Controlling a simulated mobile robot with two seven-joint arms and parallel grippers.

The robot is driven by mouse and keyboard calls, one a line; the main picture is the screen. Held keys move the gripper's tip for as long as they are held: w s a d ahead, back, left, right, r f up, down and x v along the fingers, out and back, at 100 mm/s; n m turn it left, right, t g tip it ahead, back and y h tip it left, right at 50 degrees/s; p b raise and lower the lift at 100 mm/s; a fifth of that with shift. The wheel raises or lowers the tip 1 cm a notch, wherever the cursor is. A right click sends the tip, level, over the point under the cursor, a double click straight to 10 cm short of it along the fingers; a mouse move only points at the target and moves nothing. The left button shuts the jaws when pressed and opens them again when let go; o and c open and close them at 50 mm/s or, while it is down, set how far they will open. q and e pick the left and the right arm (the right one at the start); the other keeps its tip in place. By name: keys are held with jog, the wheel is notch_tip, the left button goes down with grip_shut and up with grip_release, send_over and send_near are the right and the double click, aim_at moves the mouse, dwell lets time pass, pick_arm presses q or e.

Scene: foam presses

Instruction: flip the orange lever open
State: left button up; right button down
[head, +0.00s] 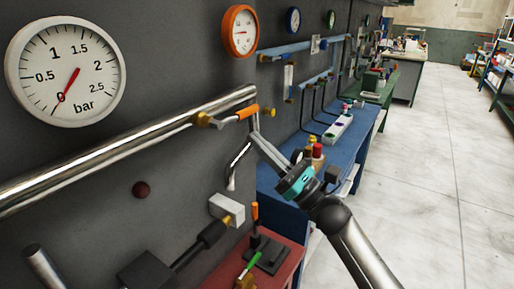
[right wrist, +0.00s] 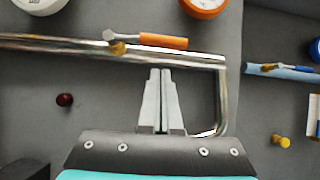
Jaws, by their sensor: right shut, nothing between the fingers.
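The orange lever (head: 247,112) sits on a small brass valve (head: 203,120) on the shiny wall pipe (head: 130,134). It lies roughly along the pipe, its orange grip pointing toward the pipe's bend. In the right wrist view the orange lever (right wrist: 163,41) runs almost level, just above the pipe. My right gripper (head: 256,137) is shut and empty. Its fingertips, also in the right wrist view (right wrist: 160,72), are just below the pipe and the orange grip. I cannot tell whether they touch the pipe. My left gripper is not in view.
A white gauge (head: 65,72) and an orange-rimmed gauge (head: 240,31) hang on the dark wall. A second orange handle (head: 254,212) stands on the red bench beside a green one (head: 250,265). A blue bench (head: 275,184) lies behind my arm.

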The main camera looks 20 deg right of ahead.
jog(key=f+b+v, duration=0.1)
jog(key=b+v, duration=0.2)
jog(key=v, duration=0.6)
jog(key=w+d+f+m+h, duration=0.1)
jog(key=d+f+m+h, duration=0.1)
jog(key=f+m+h, duration=0.6)
jog(key=w+d+f+m+h, duration=0.1)
jog(key=d+f+m+h, duration=0.15)
jog(key=f+m, duration=0.95)
jog(key=s+f+m+g+h+b, duration=0.1)
jog(key=s+f+m+g+h, duration=0.15)
jog(key=f, duration=0.75)
jog(key=s+f+m+g+h, duration=0.2)
jog(key=s+f+m, duration=0.15)
jog(key=f, duration=0.65)
jog(key=s+a+f+m+g+b, duration=0.1)
jog(key=s+a+f+m+g, duration=0.2)
jog(key=s+f+m+g, duration=1)
jog(key=s+a+f+m, duration=0.1)
jog(key=s+f, duration=0.5)
jog(key=s, duration=0.6)
jog(key=s+a+f+m, duration=0.1)
jog(key=s+a+f, duration=0.2)
jog(key=s+f, duration=0.4)
jog(key=s, duration=0.5)
jog(key=shift+s+a+m+g+h+b, duration=0.25)
jog(key=shift+s+m+g+h+b, duration=0.05)
jog(key=shift+m+g+b, duration=0.1)
